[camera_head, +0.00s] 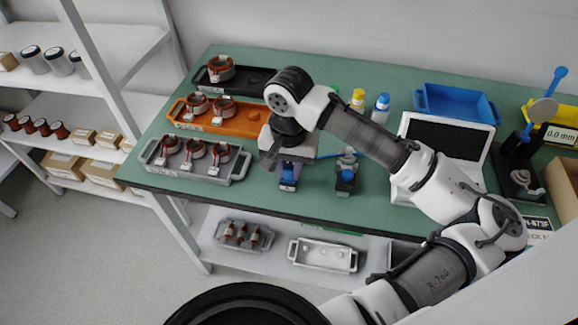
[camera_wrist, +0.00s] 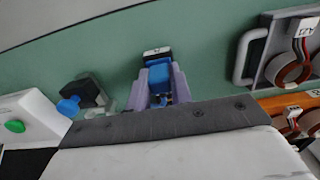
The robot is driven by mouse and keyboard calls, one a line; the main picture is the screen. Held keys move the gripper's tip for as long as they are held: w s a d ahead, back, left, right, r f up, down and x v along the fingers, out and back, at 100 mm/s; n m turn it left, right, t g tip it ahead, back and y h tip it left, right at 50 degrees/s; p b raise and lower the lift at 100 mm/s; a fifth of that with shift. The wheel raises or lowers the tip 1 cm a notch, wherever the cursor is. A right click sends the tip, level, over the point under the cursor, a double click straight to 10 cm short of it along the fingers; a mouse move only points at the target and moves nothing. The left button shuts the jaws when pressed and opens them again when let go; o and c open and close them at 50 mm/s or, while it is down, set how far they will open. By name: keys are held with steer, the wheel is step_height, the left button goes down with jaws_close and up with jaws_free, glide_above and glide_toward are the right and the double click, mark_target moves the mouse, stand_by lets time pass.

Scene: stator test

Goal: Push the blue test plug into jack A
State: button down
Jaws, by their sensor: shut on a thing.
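My gripper (camera_head: 288,187) points down over the front of the green table in the head view. In the wrist view, its pale purple fingers (camera_wrist: 156,88) are shut on a blue block with a white-topped end, which looks like the blue test plug (camera_wrist: 158,74). The plug also shows as a blue patch below my wrist in the head view (camera_head: 288,173). The white tester (camera_head: 408,185) with a dark screen stands to the right; its edge and green button (camera_wrist: 14,126) show in the wrist view. I cannot make out jack A or its label.
A dark fixture with a blue knob (camera_head: 345,181) stands between my gripper and the tester. Stators lie in a grey tray (camera_head: 236,172), an orange tray (camera_head: 181,122) and a black tray (camera_head: 258,77) to the left. A blue bin (camera_head: 455,104) stands behind.

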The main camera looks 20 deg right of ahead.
steer(key=c, duration=1.2)
jaws_free()
steer(key=shift+o, duration=0.2)
steer(key=shift+r, duration=0.1)
step_height(320, 180, up, 14)
steer(key=shift+b, duration=0.3)
steer(key=shift+f, duration=0.2)
